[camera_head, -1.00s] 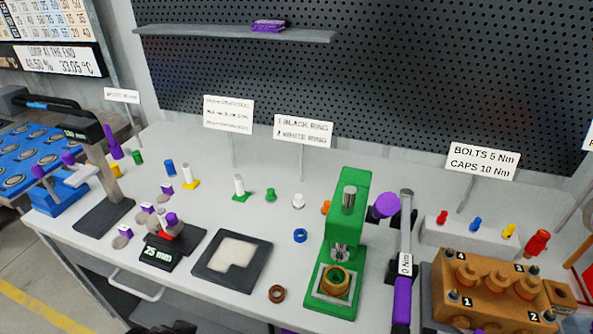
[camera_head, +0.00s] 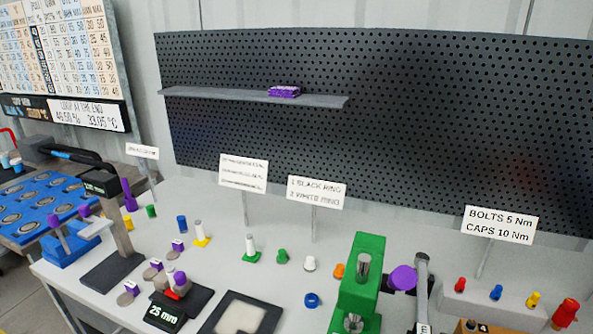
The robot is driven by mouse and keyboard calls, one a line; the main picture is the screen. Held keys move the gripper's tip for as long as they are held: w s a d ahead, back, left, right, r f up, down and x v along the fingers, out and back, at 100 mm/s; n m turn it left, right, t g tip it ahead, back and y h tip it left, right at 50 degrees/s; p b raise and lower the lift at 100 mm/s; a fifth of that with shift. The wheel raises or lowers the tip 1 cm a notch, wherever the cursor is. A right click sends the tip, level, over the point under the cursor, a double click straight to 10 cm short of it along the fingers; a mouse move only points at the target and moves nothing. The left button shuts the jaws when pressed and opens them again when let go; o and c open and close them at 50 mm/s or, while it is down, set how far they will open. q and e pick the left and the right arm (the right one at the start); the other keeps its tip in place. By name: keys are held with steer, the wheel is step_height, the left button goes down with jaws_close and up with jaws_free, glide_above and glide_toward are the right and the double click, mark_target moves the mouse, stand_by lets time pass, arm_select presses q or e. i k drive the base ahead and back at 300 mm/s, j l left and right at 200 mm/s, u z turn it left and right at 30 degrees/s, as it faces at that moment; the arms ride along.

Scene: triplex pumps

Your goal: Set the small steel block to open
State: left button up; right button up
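I cannot pick out a small steel block with an open setting in this view. Several small grey pieces with purple tops (camera_head: 179,246) stand on the left half of the bench. They cluster beside a black stand marked 25 mm (camera_head: 165,314), which carries a red and purple piece (camera_head: 176,282). No lettering shows on these pieces. Neither my left nor my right gripper is in view.
A green press (camera_head: 360,285) stands at the front right, cut by the bottom edge. A torque wrench (camera_head: 420,285) stands beside it. Blue tray (camera_head: 30,215) at left, purple item (camera_head: 284,91) on the shelf (camera_head: 220,96). Bench (camera_head: 215,265) has clear patches between small parts.

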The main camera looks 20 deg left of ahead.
mark_target(183, 284)
steer(key=k+j+u, duration=0.25)
steer(key=u, duration=0.25)
steer(key=k+j+u, duration=0.5)
steer(key=i+l, duration=0.1)
